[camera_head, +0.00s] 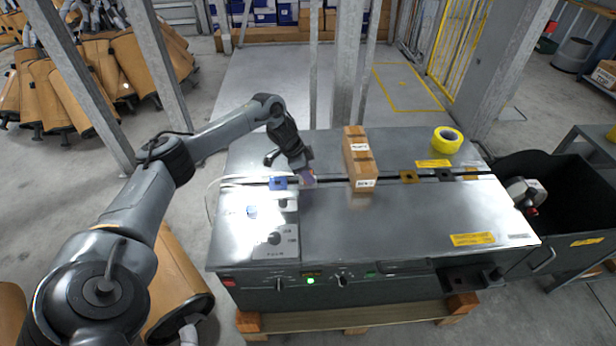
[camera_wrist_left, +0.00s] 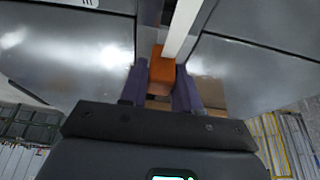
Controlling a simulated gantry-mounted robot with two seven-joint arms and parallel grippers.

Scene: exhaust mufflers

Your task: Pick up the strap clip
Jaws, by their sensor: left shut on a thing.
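My left gripper (camera_head: 307,178) is low over the machine's steel top, beside the long slot. In the left wrist view its two purple fingers (camera_wrist_left: 161,88) are closed on a small orange piece, which I take for the strap clip (camera_wrist_left: 161,70). In the head view the clip is too small and too covered by the gripper to make out. A white strap (camera_wrist_left: 184,25) runs up from beside the clip in the wrist view. The strap (camera_head: 235,179) also shows in the head view, lying along the left of the machine top. My right gripper is not in view.
A cardboard box (camera_head: 359,158) stands on the machine top (camera_head: 410,215) just right of the gripper. A blue block (camera_head: 279,183) sits close to its left. A yellow tape roll (camera_head: 447,140) lies at the back right. The front right of the top is clear.

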